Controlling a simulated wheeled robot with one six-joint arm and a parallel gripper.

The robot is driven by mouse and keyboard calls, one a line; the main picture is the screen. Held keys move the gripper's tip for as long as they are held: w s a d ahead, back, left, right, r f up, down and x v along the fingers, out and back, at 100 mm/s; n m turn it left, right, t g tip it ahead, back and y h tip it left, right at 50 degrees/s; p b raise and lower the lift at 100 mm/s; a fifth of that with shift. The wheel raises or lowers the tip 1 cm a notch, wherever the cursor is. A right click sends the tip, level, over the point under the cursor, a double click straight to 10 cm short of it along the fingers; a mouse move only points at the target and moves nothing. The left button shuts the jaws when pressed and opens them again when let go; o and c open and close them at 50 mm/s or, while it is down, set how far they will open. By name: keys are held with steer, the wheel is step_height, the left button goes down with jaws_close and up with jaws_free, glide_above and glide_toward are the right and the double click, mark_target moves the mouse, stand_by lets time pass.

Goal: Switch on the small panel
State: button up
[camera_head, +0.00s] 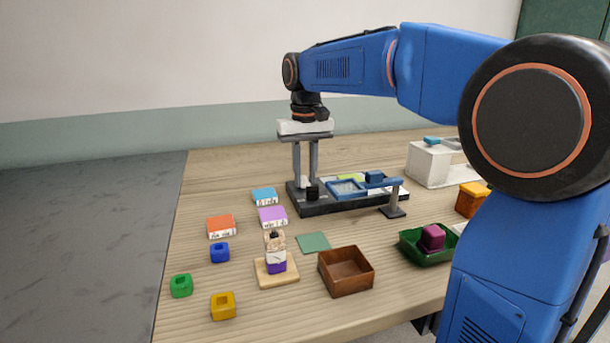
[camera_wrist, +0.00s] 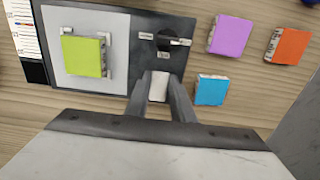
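My gripper (camera_head: 305,180) points straight down at the left end of this base. In the wrist view its two grey fingers (camera_wrist: 160,80) stand apart, with a small white piece (camera_wrist: 158,87) between the tips. I cannot tell whether the fingers touch that piece. A small black block (camera_head: 313,192) shows by the fingertips in the head view. No lit state is readable.
Blue (camera_head: 265,196), purple (camera_head: 272,216) and orange (camera_head: 221,227) blocks lie left of the base. A brown box (camera_head: 346,271), a wooden stand (camera_head: 275,281) and a green tray (camera_head: 411,252) are nearer.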

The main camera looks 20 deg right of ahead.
jaws_close()
steer(key=shift+w+r+g, duration=0.1)
steer(key=shift+w+g, duration=0.2)
steer(key=shift+g, duration=0.65)
steer(key=shift+w+r+g, duration=0.1)
steer(key=shift+w+g, duration=0.15)
steer(key=shift+g, duration=0.7)
steer(key=o, duration=0.9)
jaws_free()
steer(key=shift+c, duration=0.2)
steer(key=v, duration=0.6)
steer(key=shift+w+r, duration=0.1)
steer(key=shift+r, duration=0.1)
steer(key=shift+w+r, duration=0.1)
steer(key=shift+r, duration=0.35)
